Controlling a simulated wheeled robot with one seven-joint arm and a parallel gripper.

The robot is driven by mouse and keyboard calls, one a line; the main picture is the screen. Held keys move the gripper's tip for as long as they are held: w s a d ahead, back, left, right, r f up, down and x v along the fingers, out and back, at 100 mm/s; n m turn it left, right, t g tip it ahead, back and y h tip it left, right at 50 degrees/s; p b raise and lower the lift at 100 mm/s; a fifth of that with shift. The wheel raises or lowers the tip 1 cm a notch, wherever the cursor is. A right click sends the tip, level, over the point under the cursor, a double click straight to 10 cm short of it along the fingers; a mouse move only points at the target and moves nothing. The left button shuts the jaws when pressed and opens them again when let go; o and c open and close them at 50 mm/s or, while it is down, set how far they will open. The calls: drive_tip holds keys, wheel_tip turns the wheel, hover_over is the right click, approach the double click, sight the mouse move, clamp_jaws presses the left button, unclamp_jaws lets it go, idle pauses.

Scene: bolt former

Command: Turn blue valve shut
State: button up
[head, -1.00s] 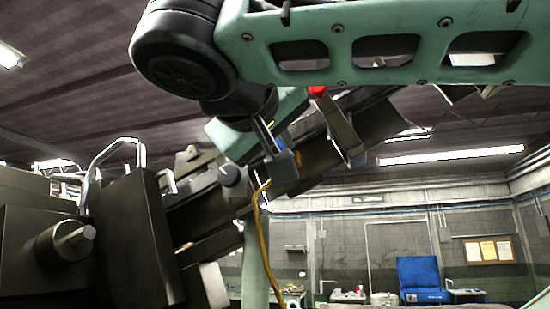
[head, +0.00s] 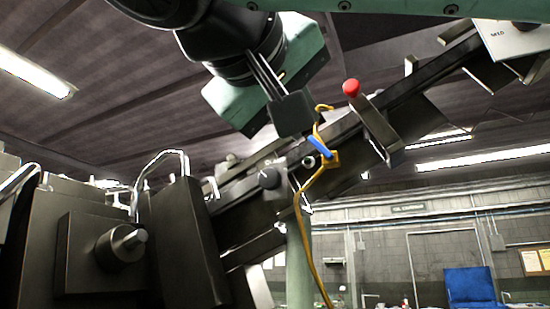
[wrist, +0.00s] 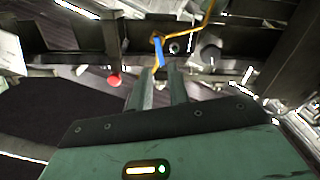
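The blue valve is a small blue handle (head: 318,147) on a yellow pipe (head: 307,230), at the side of the dark sloping machine rail. In the head view the handle slants down to the right. The fingers are apart and nothing is seen held. Whether a fingertip touches the handle cannot be told.
A red knob (head: 351,87) sits on a bracket right of the valve. A round dark knob (head: 269,178) is on the rail to the left. The bulky dark machine housing (head: 90,255) fills the lower left. A blue chair (head: 470,287) stands far behind.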

drive_tip(key=b+v, duration=0.1)
drive_tip(key=v, duration=0.8)
drive_tip(key=shift+s, duration=0.1)
